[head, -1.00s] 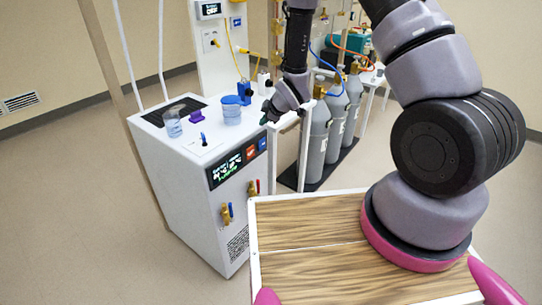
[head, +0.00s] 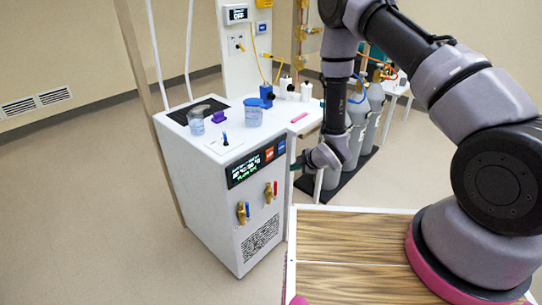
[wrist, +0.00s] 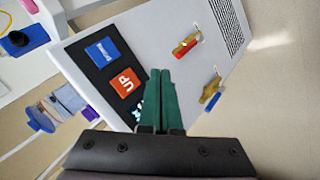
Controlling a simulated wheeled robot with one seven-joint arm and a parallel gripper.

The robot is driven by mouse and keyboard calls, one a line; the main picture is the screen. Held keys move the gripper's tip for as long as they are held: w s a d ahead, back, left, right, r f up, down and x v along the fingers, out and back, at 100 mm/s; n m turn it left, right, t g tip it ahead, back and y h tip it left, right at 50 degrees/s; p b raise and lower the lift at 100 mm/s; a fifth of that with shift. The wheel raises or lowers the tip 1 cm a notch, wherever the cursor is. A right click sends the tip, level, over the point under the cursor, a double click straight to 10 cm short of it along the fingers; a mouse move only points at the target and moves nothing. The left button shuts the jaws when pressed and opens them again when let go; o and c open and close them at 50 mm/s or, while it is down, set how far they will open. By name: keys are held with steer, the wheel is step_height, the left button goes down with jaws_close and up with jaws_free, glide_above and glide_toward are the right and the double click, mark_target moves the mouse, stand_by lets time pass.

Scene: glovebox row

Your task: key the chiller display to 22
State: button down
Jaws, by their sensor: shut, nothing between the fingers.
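The chiller (head: 205,205) is a white cabinet with a dark panel on its upper front. The panel holds the display (head: 243,172), lit with white and green characters too small to read. To its right are an orange button (head: 269,154) and a blue button (head: 281,147). In the wrist view my gripper (wrist: 159,72) lies beside the orange button and covers most of the display; contact cannot be told.
Two brass valves with blue (head: 242,212) and red (head: 271,191) handles stick out below the panel. A beaker (head: 196,121), a blue-lidded jar (head: 253,112) and a purple block (head: 219,118) stand on top. Grey gas cylinders (head: 357,125) stand behind my gripper.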

mark_target(270, 158)
steer(key=w+a, duration=0.5)
steer(key=a, duration=0.1)
steer(key=shift+w+a, duration=0.15)
steer(key=shift+a, duration=0.25)
steer(key=shift+a, duration=0.1)
stand_by(1.8)
steer(key=shift+w+a, duration=0.25)
steer(key=shift+w+a, duration=0.2)
steer(key=shift+a, duration=0.1)
stand_by(0.7)
steer(key=shift+d, duration=0.1)
steer(key=shift+s+d, duration=0.45)
steer(key=shift+d, duration=0.1)
steer(key=shift+s+d, duration=0.8)
steer(key=shift+d, duration=0.2)
steer(key=shift+s+d, duration=0.75)
steer(key=shift+d, duration=0.2)
stand_by(1.2)
